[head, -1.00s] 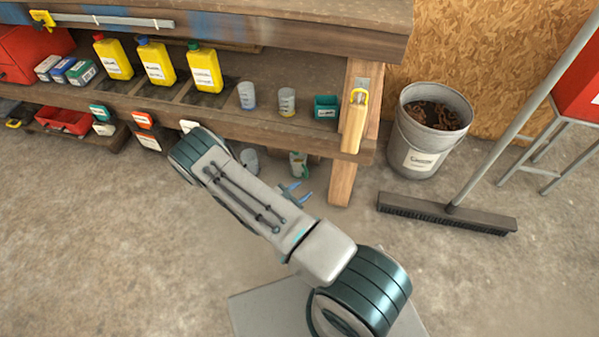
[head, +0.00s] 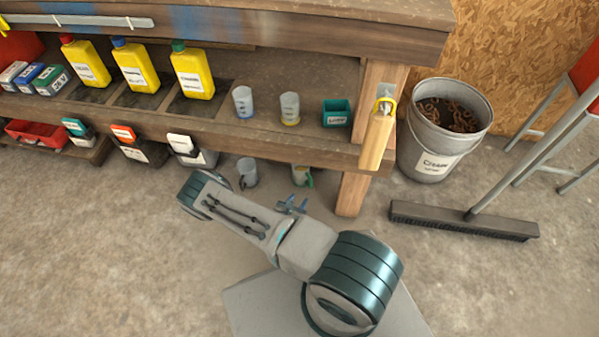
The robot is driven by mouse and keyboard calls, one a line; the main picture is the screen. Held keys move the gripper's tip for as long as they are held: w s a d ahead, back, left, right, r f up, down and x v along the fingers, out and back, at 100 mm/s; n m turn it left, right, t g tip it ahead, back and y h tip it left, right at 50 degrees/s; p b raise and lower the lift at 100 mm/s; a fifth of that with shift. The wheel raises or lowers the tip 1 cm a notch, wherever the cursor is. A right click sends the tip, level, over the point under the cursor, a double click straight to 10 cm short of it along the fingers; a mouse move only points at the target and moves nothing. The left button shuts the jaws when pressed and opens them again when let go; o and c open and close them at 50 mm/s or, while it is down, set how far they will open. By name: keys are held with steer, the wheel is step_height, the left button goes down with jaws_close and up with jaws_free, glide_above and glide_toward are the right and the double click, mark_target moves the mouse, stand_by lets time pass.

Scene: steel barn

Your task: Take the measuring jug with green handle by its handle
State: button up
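The measuring jug with the green handle (head: 299,175) shows low under the bench shelf, left of the bench's front leg. Its green handle (head: 309,180) is on its right side, and its top is partly hidden by the shelf edge. My gripper (head: 292,205) is in front of and below this jug in the picture, apart from it. Its two bluish fingertips stand apart with nothing visible between them. A similar jug with a dark handle (head: 248,172) stands to the left, also under the shelf.
The wooden shelf (head: 225,127) overhangs the jugs, bearing two clear cups, a teal bin (head: 337,113) and yellow bottles. The bench leg (head: 351,192) stands close right. A bucket (head: 425,150) and broom (head: 465,221) are farther right. The floor in front is clear.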

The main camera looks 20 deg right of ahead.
mark_target(304, 175)
steer(key=b+x, duration=0.2)
steer(key=x, duration=0.3)
steer(key=b+x, duration=0.3)
steer(key=x, duration=0.2)
steer(key=shift+d+f, duration=0.1)
steer(key=shift+d, duration=0.35)
steer(key=shift+w+d, duration=0.3)
steer(key=shift+d, duration=0.05)
steer(key=shift+c, duration=0.4)
jaws_close()
